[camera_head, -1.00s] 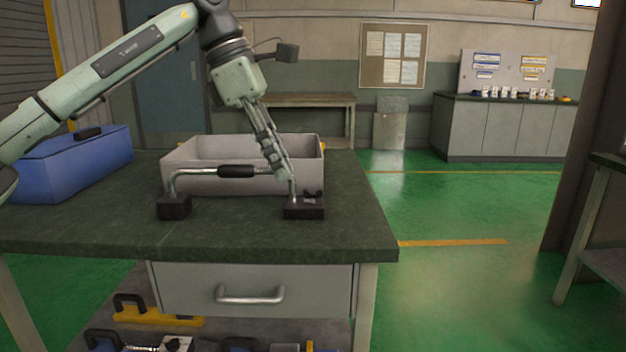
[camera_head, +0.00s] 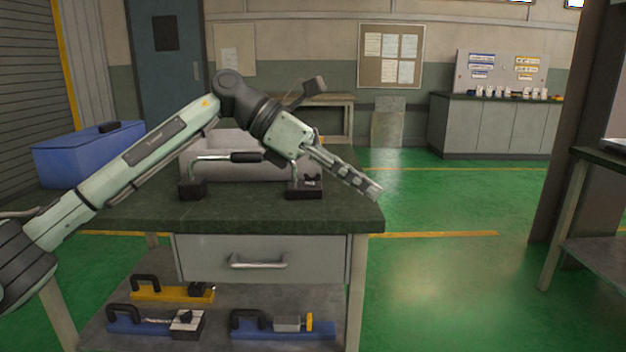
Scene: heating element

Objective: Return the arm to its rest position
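My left arm comes in from the left across the front of the green-topped workbench (camera_head: 260,213). The heating element (camera_head: 205,159), a bent metal rod with a dark middle sleeve, stands on two black blocks, the left block (camera_head: 192,190) and the right block (camera_head: 304,190). The gripper is apart from it. My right gripper is not in view.
A grey bin (camera_head: 222,142) stands behind the element, and a blue box (camera_head: 75,160) at the left. Below are a drawer (camera_head: 258,262) and a shelf with yellow and blue handled tools (camera_head: 285,326). Open green floor (camera_head: 450,275) lies to the right. A dark post (camera_head: 573,130) stands farther right.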

